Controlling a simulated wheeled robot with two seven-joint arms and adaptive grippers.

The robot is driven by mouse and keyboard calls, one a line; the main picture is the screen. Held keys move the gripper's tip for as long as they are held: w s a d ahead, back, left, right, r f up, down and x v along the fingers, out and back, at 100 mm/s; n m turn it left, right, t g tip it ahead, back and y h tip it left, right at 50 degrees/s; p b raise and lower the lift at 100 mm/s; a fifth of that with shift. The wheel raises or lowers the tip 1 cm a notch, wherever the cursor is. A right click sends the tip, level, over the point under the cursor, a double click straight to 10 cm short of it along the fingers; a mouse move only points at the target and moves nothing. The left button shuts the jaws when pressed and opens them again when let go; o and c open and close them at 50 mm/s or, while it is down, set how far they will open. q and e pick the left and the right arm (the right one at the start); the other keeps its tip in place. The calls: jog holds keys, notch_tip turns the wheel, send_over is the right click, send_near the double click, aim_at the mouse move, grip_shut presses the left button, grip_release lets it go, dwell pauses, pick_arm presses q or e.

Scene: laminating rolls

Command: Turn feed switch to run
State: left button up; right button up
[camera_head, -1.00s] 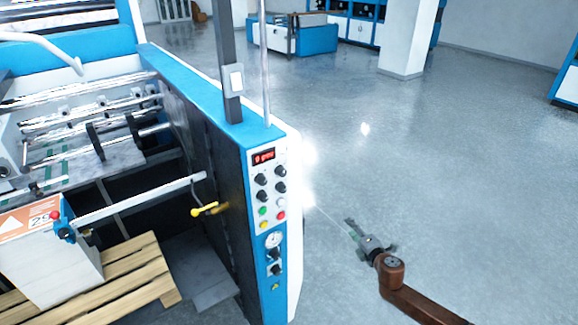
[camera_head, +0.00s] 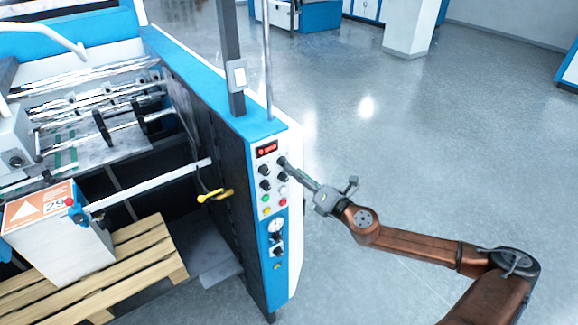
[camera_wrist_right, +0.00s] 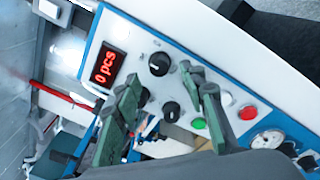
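The control panel (camera_head: 271,192) on the machine's end has several black knobs, among them an upper right knob (camera_head: 282,161). I cannot read the labels, so I cannot tell which is the feed switch. In the right wrist view two black knobs, an upper one (camera_wrist_right: 159,64) and a lower one (camera_wrist_right: 171,109), show between the fingers; another is partly behind the left finger. My right gripper (camera_head: 291,169) is close to the panel's right-hand knobs. In the wrist view its green fingers (camera_wrist_right: 160,74) are apart, with no visible grip on a knob. My left gripper is out of view.
A red display (camera_wrist_right: 103,67) reads "0 pcs". A green button (camera_wrist_right: 199,123), a red button (camera_wrist_right: 248,112) and a gauge (camera_wrist_right: 267,139) are on the panel. A yellow-handled lever (camera_head: 215,195) is left of it. Open floor (camera_head: 400,130) lies to the right.

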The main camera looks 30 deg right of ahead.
aim_at(283, 163)
jog(key=shift+w+a+p, duration=0.15)
jog(key=shift+w+p, duration=0.1)
jog(key=shift+w, duration=0.75)
jog(key=shift+w+a+p, duration=0.15)
jog(key=shift+w+p, duration=0.1)
jog(key=shift+w, duration=0.7)
jog(key=shift+c, duration=0.5)
grip_shut()
